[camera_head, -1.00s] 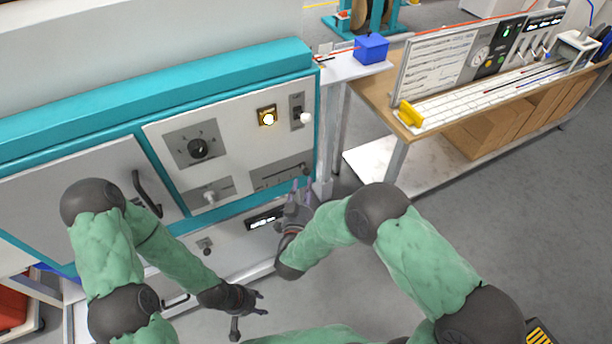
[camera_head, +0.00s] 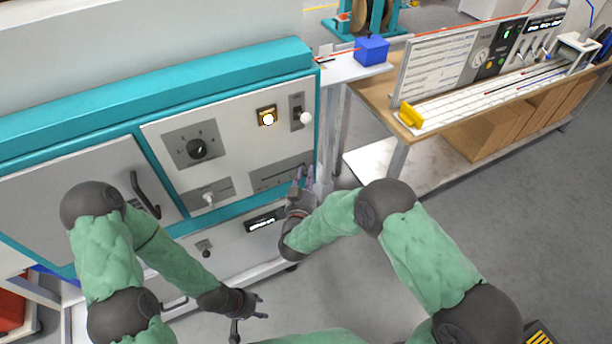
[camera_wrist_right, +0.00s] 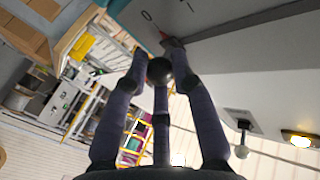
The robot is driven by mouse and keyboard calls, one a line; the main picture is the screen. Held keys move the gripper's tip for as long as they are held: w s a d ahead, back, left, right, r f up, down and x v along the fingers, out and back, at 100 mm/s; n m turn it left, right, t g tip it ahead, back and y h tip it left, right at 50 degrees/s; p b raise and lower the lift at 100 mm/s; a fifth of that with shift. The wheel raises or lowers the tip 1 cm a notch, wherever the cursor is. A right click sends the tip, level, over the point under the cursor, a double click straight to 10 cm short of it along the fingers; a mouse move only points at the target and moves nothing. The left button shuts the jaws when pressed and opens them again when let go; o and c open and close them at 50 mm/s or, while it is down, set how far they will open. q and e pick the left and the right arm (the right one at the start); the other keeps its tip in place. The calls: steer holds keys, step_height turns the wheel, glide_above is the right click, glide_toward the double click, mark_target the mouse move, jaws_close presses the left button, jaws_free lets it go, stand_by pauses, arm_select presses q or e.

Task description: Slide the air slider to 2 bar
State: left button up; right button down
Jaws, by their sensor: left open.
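The air slider seems to be the grey plate with a long slot (camera_head: 270,178) at the lower right of the white panel. My right gripper (camera_head: 303,174) is at this plate's right end and hides part of it. In the right wrist view, a dark round knob (camera_wrist_right: 160,71) sits between the fingertips of my right gripper (camera_wrist_right: 158,62); whether they press on it I cannot tell. Beyond it are a small red mark (camera_wrist_right: 163,36) and a printed scale (camera_wrist_right: 147,16). My left gripper (camera_head: 252,309) is open and empty, low in front of the cabinet.
The panel also has a rotary dial (camera_head: 197,149), a lit yellow lamp (camera_head: 267,117), a white-knobbed lever (camera_head: 305,117) and a second white knob (camera_head: 209,198). A wooden bench (camera_head: 375,91) stands to the right. The floor between is clear.

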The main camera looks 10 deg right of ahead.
steer(key=a, duration=0.2)
steer(key=s+a, duration=0.1)
steer(key=a, duration=0.2)
steer(key=s+a, duration=0.1)
steer(key=a, duration=0.1)
steer(key=shift+s+a+r, duration=0.1)
steer(key=shift+a+r, duration=0.05)
steer(key=shift+a, duration=0.25)
steer(key=c, duration=1.3)
jaws_free()
steer(key=shift+c, duration=0.2)
steer(key=shift+o, duration=0.2)
steer(key=shift+s, duration=0.25)
steer(key=v, duration=1.1)
steer(key=shift+s, duration=0.25)
